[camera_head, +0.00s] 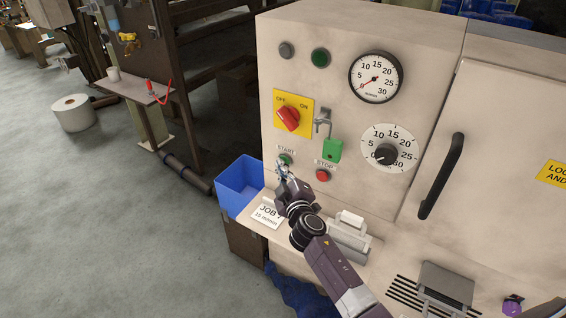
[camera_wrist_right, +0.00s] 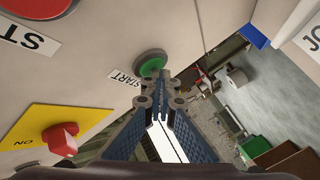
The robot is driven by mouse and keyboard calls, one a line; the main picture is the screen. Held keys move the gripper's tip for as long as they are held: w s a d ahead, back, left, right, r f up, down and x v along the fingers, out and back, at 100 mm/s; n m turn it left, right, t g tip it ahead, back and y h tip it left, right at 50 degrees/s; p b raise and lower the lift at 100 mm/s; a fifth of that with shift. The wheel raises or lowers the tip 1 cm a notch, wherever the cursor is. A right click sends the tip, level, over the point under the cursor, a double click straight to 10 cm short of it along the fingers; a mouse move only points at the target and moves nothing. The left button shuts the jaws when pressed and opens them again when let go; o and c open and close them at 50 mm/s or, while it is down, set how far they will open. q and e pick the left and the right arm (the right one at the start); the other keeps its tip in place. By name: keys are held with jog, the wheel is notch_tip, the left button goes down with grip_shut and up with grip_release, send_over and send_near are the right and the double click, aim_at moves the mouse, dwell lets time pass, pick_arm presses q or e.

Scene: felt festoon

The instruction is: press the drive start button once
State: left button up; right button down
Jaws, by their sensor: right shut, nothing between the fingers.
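The green start button (camera_head: 286,158) sits low on the left of the pale cabinet's front panel, under its START label (camera_head: 286,149). My right gripper (camera_head: 283,170) is shut and empty, with its fingertips right at the button's lower edge in the head view. In the right wrist view, the green button (camera_wrist_right: 151,64) shows just beyond the closed fingertips (camera_wrist_right: 160,84), partly covered by them. I cannot tell whether the tips touch it. The red stop button (camera_head: 322,175) is to the right of the start button. My left gripper is not in view.
Above are a red OFF/ON switch (camera_head: 288,118) on a yellow plate, a green padlock (camera_head: 332,150), a speed dial (camera_head: 386,154) and a round gauge (camera_head: 376,77). A ledge with a JOB card (camera_head: 267,213) lies below; a blue bin (camera_head: 238,186) stands left.

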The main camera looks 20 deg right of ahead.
jog(key=shift+s+a+f, duration=0.1)
jog(key=shift+s+a, duration=0.55)
jog(key=shift+a, duration=0.05)
jog(key=s+a, duration=0.1)
jog(key=a, duration=0.1)
jog(key=s+a+b, duration=0.1)
jog(key=s+a, duration=0.1)
dwell(0.6)
dwell(0.5)
